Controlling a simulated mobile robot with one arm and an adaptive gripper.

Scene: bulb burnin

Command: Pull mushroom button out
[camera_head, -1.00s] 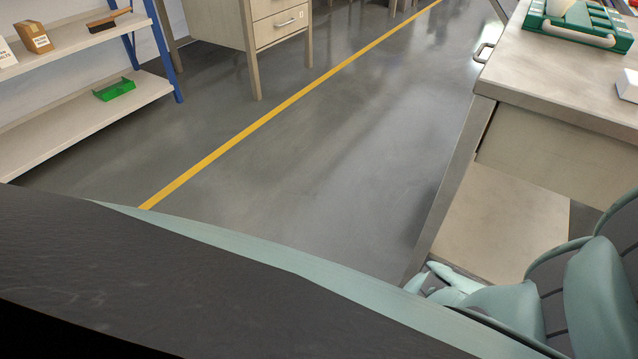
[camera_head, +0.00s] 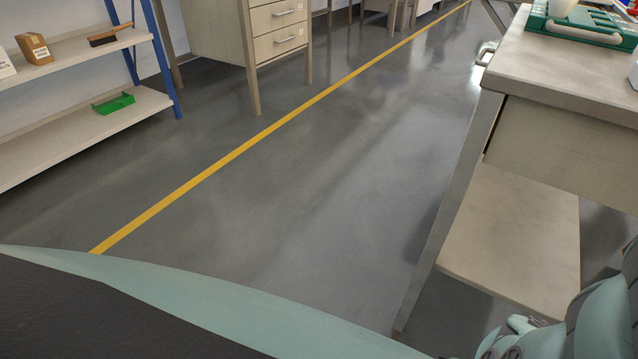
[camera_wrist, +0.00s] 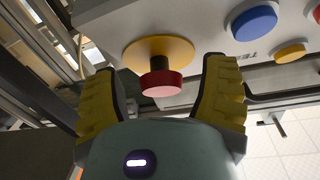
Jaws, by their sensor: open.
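The red mushroom button (camera_wrist: 161,84) shows in the wrist view, on a dark stem in front of a round yellow plate (camera_wrist: 150,50). The plate is on a light grey panel (camera_wrist: 200,18). My gripper (camera_wrist: 165,95) is open, with one yellow-padded finger on each side of the button. A gap shows between the button and each finger. I cannot tell how deep the button lies between the fingers. The head view does not show the button or my gripper's fingers.
In the head view, a workbench (camera_head: 560,75) stands at right and a shelf (camera_head: 90,118) at left. Open floor (camera_head: 300,190) lies between them.

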